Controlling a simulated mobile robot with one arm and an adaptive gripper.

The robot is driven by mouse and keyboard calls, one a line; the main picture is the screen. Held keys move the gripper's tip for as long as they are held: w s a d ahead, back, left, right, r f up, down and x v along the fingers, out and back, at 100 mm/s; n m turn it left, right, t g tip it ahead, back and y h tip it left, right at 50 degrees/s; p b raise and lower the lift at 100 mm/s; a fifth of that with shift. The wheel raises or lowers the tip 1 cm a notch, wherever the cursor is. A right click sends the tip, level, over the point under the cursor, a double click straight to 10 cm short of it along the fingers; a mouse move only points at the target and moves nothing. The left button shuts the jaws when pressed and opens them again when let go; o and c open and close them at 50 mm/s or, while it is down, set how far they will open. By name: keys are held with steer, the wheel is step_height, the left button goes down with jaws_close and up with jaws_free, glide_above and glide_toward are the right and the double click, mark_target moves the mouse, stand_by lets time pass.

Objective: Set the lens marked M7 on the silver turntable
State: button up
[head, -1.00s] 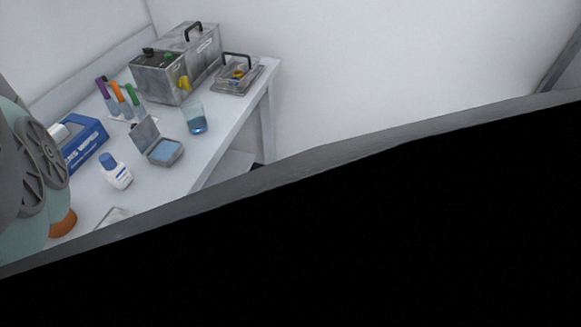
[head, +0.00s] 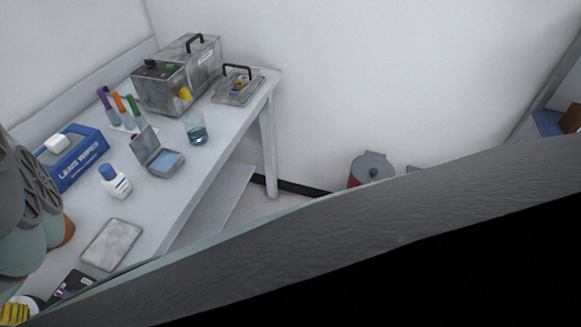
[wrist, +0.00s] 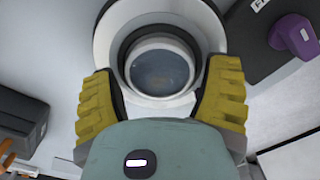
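In the wrist view a round lens (wrist: 160,70) in a pale rim lies between the two yellow fingers of my gripper (wrist: 163,75). I cannot tell whether the fingers press on its rim or stand just clear of it. No M7 mark is readable. A wider pale round disc (wrist: 103,38) with a dark ring inside shows behind the lens. I cannot tell whether this is the turntable, or whether the lens touches it. In the head view my gripper's yellow finger (head: 14,313) shows at the bottom left corner, mostly cut off.
A dark box with a purple knob (wrist: 297,35) is close on the right in the wrist view. A dark grey block (wrist: 22,118) is at left. On the bench stand a blue wipes box (head: 80,160), a white bottle (head: 115,182), an open case (head: 165,162) and a grey plate (head: 112,244).

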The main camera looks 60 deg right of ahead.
steer(key=shift+o, duration=1.1)
steer(key=shift+r, duration=0.1)
step_height(320, 180, up, 12)
steer(key=p, duration=0.5)
